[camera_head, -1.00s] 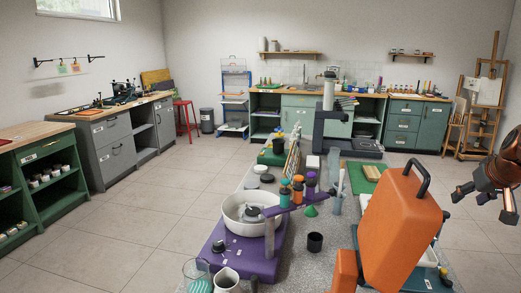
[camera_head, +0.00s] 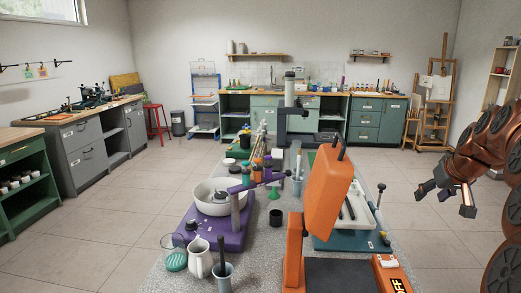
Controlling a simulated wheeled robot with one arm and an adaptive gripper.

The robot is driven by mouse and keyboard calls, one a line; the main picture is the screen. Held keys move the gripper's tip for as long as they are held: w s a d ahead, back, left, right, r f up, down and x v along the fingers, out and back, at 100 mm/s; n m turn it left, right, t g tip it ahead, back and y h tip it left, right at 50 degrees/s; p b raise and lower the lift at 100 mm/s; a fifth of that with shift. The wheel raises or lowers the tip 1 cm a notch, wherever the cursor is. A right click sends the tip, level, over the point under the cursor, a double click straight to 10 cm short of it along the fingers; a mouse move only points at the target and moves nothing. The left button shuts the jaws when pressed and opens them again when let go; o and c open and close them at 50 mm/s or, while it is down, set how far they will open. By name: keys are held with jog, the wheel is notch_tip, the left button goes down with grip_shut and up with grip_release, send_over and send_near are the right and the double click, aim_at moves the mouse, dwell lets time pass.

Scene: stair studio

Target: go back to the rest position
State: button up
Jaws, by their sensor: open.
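My gripper (camera_head: 441,196) is at the right of the head view, at the end of my copper-coloured arm. Its fingers are apart and nothing is between them. It hangs in free air to the right of the worktable (camera_head: 160,283), clear of the things on it. The nearest item to it is the teal tray (camera_head: 362,240) with a black-handled lever at the table's right side.
An orange press (camera_head: 328,182) with a raised lid stands at the table's front right. A purple wheel base (camera_head: 212,232) with a white bowl (camera_head: 205,201) is at the left. A white jug (camera_head: 199,258) and a glass (camera_head: 174,254) stand in front. Floor to the right is open.

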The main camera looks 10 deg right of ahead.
jog(key=s+a+f+n+g+y, duration=0.1)
jog(key=s+a+f, duration=0.15)
jog(key=a, duration=0.75)
jog(key=s+a+f+n+g+y, duration=0.1)
jog(key=s+a+f+g, duration=0.15)
jog(key=a, duration=0.65)
jog(key=s+a+f+n+g+y, duration=0.1)
jog(key=s+a+f, duration=0.15)
jog(key=a, duration=0.75)
jog(key=s+a+f+g, duration=0.1)
jog(key=s+a+f, duration=0.2)
jog(key=s, duration=0.4)
jog(key=s+a+f+n+g+h, duration=0.1)
jog(key=s+a+f+g, duration=0.2)
jog(key=s, duration=0.4)
jog(key=s+a+f, duration=0.4)
jog(key=s, duration=0.3)
notch_tip(320, 180, up, 7)
jog(key=p, duration=0.6)
jog(key=shift+d+f, duration=0.15)
